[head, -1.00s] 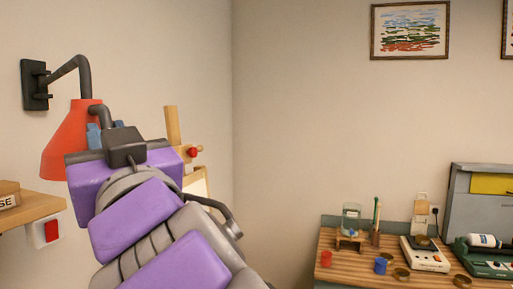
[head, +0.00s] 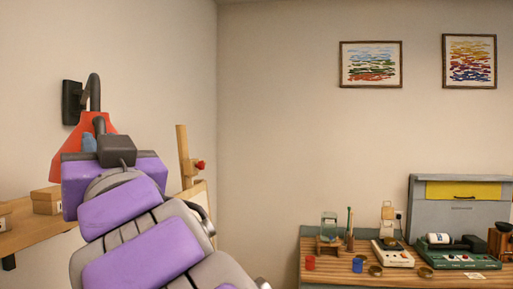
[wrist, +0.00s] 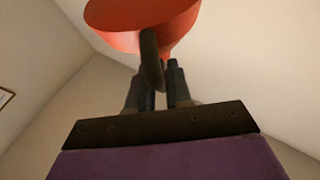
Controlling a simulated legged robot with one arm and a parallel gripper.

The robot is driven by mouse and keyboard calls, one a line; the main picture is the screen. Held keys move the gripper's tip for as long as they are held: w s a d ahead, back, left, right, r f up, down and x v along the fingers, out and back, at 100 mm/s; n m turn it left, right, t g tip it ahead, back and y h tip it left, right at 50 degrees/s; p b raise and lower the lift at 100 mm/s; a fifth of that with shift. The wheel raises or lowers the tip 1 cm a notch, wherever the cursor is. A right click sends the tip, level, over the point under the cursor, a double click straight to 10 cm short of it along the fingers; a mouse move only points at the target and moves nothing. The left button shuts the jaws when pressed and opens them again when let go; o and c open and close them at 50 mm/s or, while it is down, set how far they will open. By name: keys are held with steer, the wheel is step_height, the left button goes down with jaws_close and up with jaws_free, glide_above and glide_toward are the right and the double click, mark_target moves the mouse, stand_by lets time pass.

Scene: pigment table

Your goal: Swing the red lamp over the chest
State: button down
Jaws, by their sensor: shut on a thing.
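The red lamp (head: 72,155) hangs at the left on a dark bent arm from a black wall bracket (head: 73,102). My gripper (head: 90,142) is at the lamp, its front partly hidden behind my own arm. In the wrist view my gripper (wrist: 157,92) is shut on a dark curved bar that joins the red shade (wrist: 140,14). The grey chest (head: 420,208) with a yellow drawer front stands at the far right on the workbench, well apart from the lamp.
A wooden shelf (head: 35,233) with cardboard boxes (head: 46,201) is below the lamp. A wooden easel (head: 184,160) stands right of my arm. The workbench (head: 318,246) holds jars, scales and small pots. The wall between easel and bench is bare.

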steer(key=shift+w+f, duration=0.25)
steer(key=shift+f, duration=0.1)
steer(key=c, duration=1.5)
jaws_free()
steer(key=o, duration=0.4)
steer(key=shift+s+r, duration=0.1)
steer(key=shift+r, duration=0.1)
steer(key=shift+c, duration=0.2)
steer(key=shift+s+d, duration=0.1)
steer(key=v, duration=1.7)
steer(key=shift+s+f, duration=0.1)
steer(key=shift+f, duration=0.05)
